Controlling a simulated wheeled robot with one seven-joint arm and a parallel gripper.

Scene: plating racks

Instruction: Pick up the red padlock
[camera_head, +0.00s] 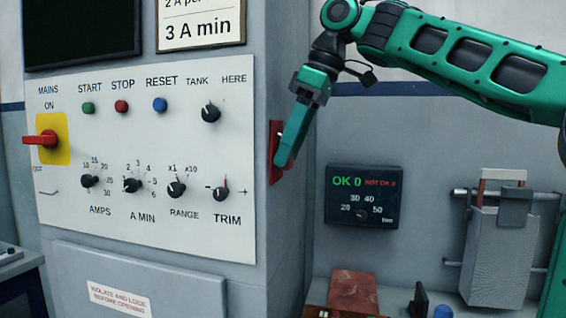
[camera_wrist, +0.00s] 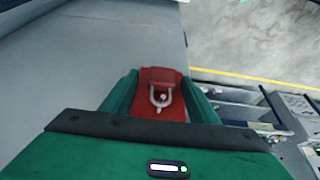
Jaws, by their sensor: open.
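The red padlock (camera_wrist: 159,76) shows in the wrist view, with a pale metal shackle toward my gripper. It hangs at a red backing plate (camera_wrist: 176,112) on the cabinet's side. In the head view the red plate (camera_head: 274,140) shows at the cabinet's right side, and the padlock cannot be told apart from it there. My green gripper (camera_head: 281,163) points down and lies in front of the plate in that view. In the wrist view my gripper (camera_wrist: 160,79) is open, with one finger on each side of the padlock. Whether the fingers touch it cannot be told.
The grey cabinet's control panel (camera_head: 140,160) has several knobs, buttons and a red mains switch (camera_head: 40,139). A black meter (camera_head: 362,196) is on the wall to the right. A grey hanging container (camera_head: 497,255) and a reddish block (camera_head: 353,291) are lower right.

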